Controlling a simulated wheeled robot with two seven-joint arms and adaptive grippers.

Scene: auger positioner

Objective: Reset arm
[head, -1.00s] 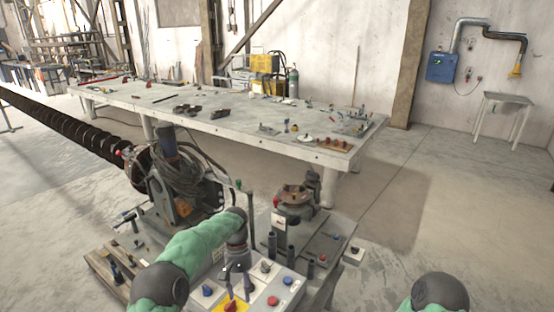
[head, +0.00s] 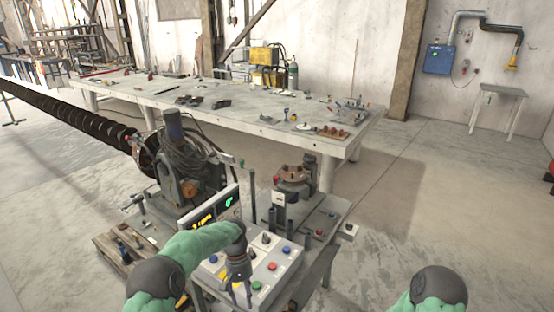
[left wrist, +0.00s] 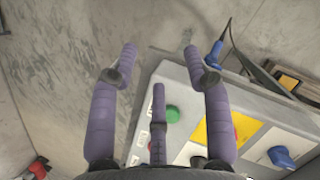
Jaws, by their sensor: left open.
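The control panel (head: 268,280) is a pale box on the machine, with red, blue and green buttons on its top. A display (head: 229,199) behind it shows a green 0° and yellow digits. My left gripper (head: 240,297) hangs over the panel's left part, fingers pointing down. In the left wrist view, its purple fingers (left wrist: 158,57) are spread and empty. A green button (left wrist: 172,114), a yellow plate (left wrist: 215,128) and a blue knob (left wrist: 281,157) lie below and beside the fingers. I cannot tell if any finger touches the panel. My right gripper is out of view.
A motor unit with cables (head: 183,165) and a long dark auger (head: 60,118) stand at the left. A round brown-topped fixture (head: 295,180) is behind the panel. A long workbench (head: 230,108) with tools stands beyond.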

